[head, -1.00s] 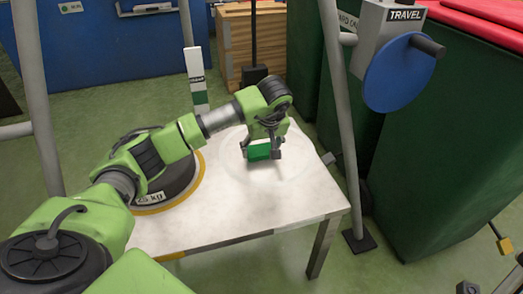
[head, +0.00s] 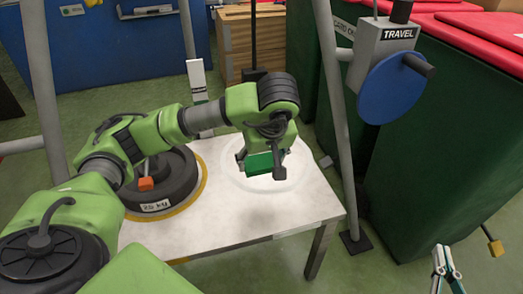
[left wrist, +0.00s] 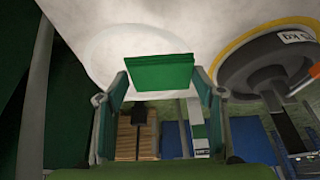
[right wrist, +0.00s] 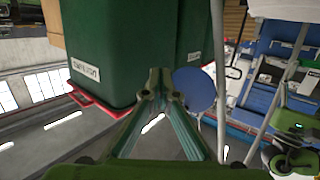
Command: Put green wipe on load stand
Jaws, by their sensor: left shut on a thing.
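The green wipe (head: 262,163) is a flat green block in my left gripper (head: 263,166), over the pale round mark on the white-topped stand (head: 235,220). In the left wrist view the wipe (left wrist: 160,72) spans between the two fingertips, with the white top (left wrist: 105,25) beyond it. The gap between wipe and top is hard to judge; the wipe hides part of the mark. My right gripper (head: 443,250) is at the lower right of the head view, away from the stand. In the right wrist view its fingertips (right wrist: 161,80) meet, with nothing between them.
A black 25 kg weight (head: 160,185) with an orange-tipped handle sits in a yellow ring on the stand's left. Grey posts (head: 338,120) rise nearby, one with a TRAVEL box and blue wheel (head: 390,85). Green bins (head: 450,140) with red lids stand at right.

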